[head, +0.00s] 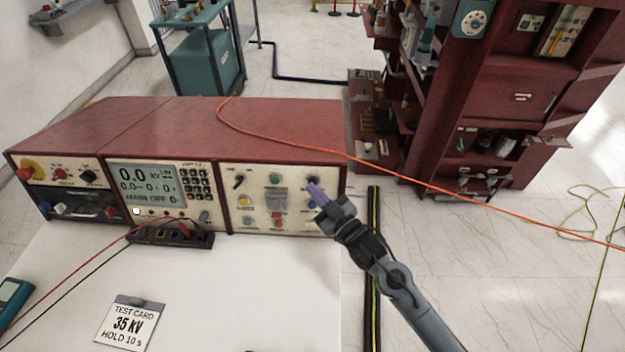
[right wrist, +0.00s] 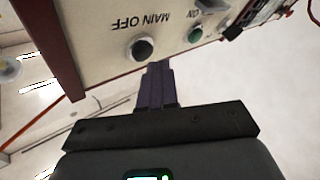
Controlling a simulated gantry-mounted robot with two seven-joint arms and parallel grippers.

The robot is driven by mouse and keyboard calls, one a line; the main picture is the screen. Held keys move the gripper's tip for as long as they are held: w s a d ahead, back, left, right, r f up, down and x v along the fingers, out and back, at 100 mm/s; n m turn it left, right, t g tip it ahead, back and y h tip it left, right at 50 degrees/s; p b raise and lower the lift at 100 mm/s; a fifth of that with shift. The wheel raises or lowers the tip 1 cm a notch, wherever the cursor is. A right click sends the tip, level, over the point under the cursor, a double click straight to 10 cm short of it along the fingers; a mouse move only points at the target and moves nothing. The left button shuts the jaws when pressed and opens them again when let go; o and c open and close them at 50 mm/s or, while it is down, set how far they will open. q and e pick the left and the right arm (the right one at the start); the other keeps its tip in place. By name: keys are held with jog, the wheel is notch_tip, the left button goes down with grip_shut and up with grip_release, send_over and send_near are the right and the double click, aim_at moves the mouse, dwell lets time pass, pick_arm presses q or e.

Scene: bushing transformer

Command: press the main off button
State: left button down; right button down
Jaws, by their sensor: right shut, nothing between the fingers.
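The main off button is a dark round knob in a pale collar on the cream panel. In the right wrist view the main off button (right wrist: 141,48) sits beside the upside-down words MAIN OFF. My right gripper (right wrist: 158,68) is shut and empty, its dark purple fingertips close beside the button; I cannot tell whether they touch it. In the head view my right gripper (head: 315,187) points at the upper right of the right-hand panel section (head: 262,180) and partly covers it. My left gripper is not in view.
Green, yellow and red controls share the panel, with a green button (right wrist: 195,34) nearby. The display (head: 146,183) reads 0.0 kV and MAIN OFF. An orange cable (head: 290,143) crosses the console top. A test card (head: 125,323) lies on the white table (head: 240,290). A red cabinet (head: 490,90) stands behind.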

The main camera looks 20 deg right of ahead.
jog(key=shift+s+a, duration=0.1)
jog(key=shift+s, duration=0.05)
jog(key=s+p, duration=0.1)
jog(key=s+a+r+p, duration=0.1)
jog(key=s, duration=0.1)
jog(key=s+a+p, duration=0.1)
jog(key=shift+s+r+p, duration=0.15)
jog(key=shift+s+p, duration=0.1)
jog(key=shift+p, duration=0.1)
dwell(0.4)
dwell(0.9)
dwell(0.4)
